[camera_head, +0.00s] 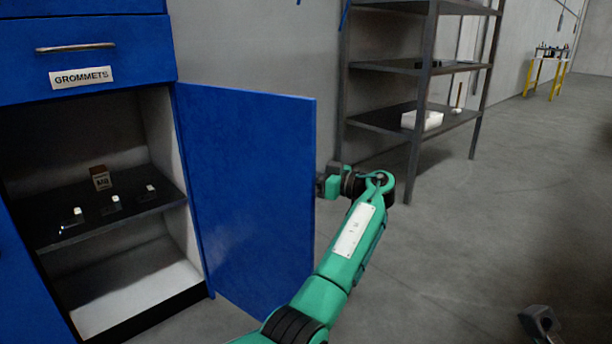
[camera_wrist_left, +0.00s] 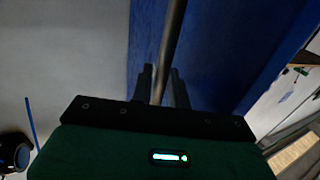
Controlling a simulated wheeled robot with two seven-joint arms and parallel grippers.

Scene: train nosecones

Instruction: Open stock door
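The blue stock door (camera_head: 255,190) stands swung wide open from the cabinet, its inner face towards the head camera. My left arm reaches round the door's free edge, and my left gripper (camera_head: 328,184) is at its far side, mostly hidden there. In the left wrist view a metal bar handle (camera_wrist_left: 173,40) runs between the two dark fingers of my left gripper (camera_wrist_left: 162,88), which sit close on both sides of it. The blue door face (camera_wrist_left: 215,50) is behind. A dark part at the lower right, seemingly my right gripper (camera_head: 540,322), is cut off by the frame.
The open compartment's shelf (camera_head: 75,235) holds a small brown box (camera_head: 100,178) and several small metal parts. A closed drawer labelled GROMMETS (camera_head: 120,55) is above. A grey shelving rack (camera_head: 425,110) stands behind the door.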

